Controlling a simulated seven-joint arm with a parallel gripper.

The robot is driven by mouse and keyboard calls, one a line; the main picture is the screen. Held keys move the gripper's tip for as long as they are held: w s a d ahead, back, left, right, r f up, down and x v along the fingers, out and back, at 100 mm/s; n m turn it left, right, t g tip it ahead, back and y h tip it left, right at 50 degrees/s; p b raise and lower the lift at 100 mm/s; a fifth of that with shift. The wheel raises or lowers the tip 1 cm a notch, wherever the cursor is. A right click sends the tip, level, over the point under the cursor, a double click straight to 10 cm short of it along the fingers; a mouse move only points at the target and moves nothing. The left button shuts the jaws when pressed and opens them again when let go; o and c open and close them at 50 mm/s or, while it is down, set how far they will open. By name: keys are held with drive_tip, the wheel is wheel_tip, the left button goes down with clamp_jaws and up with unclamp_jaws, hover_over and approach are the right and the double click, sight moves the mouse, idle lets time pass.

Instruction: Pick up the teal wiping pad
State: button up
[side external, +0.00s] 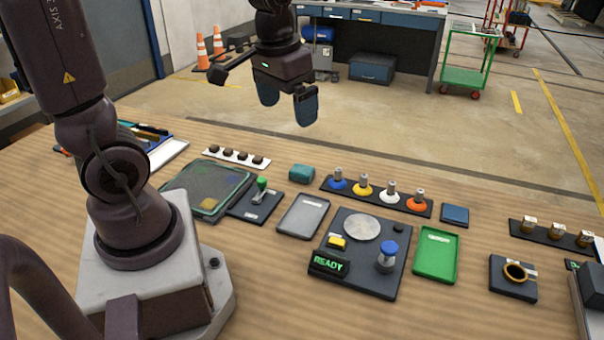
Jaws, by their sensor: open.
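The teal wiping pad appears to be the small teal block (301,173) lying on the wooden table, between the white strip of dark knobs and the row of coloured-base pieces. My gripper (288,107) is open and empty. It hangs in the air, above the pad in the picture and clearly apart from it. Its two blue-grey fingers point down. The exact height and depth of my gripper over the table cannot be told from this one view.
A dark rack (376,196) with several coloured-base pieces stands right of the pad. A white strip (233,157) with dark knobs lies left. In front are a grey tray (303,217), a READY-display station (374,284) and a green tray (436,255). A dark-blue block (455,215) lies right.

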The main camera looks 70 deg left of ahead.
drive_tip(key=w+a+f+n+g, duration=0.25)
drive_tip(key=w+a+f, duration=0.25)
drive_tip(key=a+f, duration=0.35)
drive_tip(key=n, duration=0.3)
hover_over(302, 168)
drive_tip(key=shift+t, duration=0.45)
wheel_tip(302, 168, down, 14)
drive_tip(key=shift+w+d+f, duration=0.15)
drive_tip(key=shift+s+f, duration=0.2)
drive_tip(key=shift+f, duration=2.75)
drive_tip(key=c, duration=1)
drive_tip(key=shift+r, duration=0.1)
